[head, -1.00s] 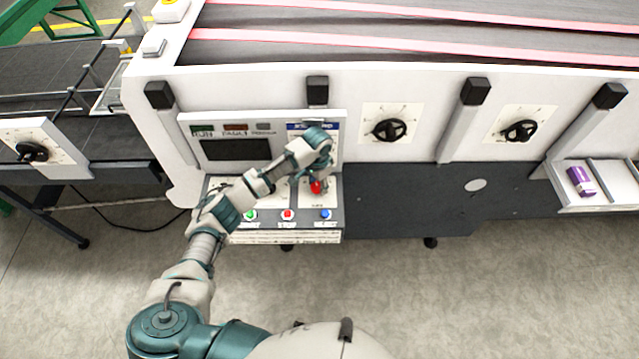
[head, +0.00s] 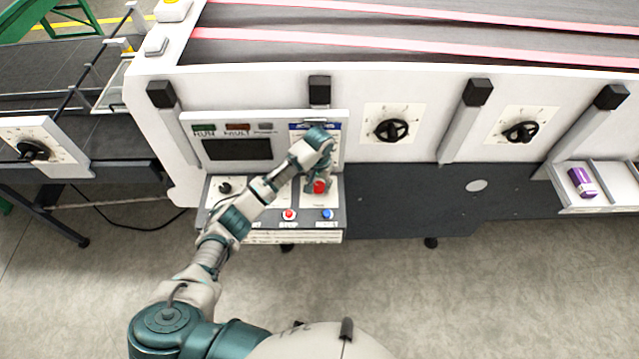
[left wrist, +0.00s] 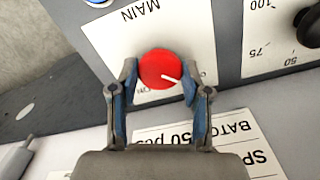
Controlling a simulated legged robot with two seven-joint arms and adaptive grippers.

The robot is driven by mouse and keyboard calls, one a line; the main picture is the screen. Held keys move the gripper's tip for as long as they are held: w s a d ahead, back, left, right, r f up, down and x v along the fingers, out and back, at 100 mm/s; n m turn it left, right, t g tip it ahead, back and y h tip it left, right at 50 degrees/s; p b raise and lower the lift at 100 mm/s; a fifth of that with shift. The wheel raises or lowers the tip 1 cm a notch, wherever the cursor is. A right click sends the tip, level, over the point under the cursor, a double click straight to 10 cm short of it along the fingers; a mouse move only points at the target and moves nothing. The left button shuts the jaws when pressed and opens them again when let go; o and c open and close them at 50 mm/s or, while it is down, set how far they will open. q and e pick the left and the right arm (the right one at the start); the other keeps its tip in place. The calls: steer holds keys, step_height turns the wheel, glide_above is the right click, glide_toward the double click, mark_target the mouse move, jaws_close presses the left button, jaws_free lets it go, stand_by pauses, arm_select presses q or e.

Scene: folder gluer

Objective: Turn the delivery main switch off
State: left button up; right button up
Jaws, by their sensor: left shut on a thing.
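The main switch is a round red knob (left wrist: 160,69) with a white pointer line, on a white plate (left wrist: 195,30) marked MAIN in the left wrist view. The pointer line aims to the right and slightly down in that view. My left gripper (left wrist: 155,88) has one finger on each side of the knob and is shut on it. In the head view the red knob (head: 319,187) shows at the right part of the control panel, just below my left gripper (head: 318,180). Part of the plate's lettering is hidden by the fingers. My right gripper is not in view.
The panel carries a red STOP button (head: 289,215), a blue RESET button (head: 327,214) and a black dial (head: 225,188). A dark screen (head: 237,149) stands behind. A purple box (head: 582,182) lies in a tray at the right. The floor in front is clear.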

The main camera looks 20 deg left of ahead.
mark_target(319, 186)
arm_select(q)
steer(key=shift+s+f, duration=0.1)
steer(key=shift+f, duration=0.05)
steer(key=o, duration=1.1)
steer(key=shift+o, duration=0.2)
step_height(319, 186, up, 12)
steer(key=shift+f, duration=0.1)
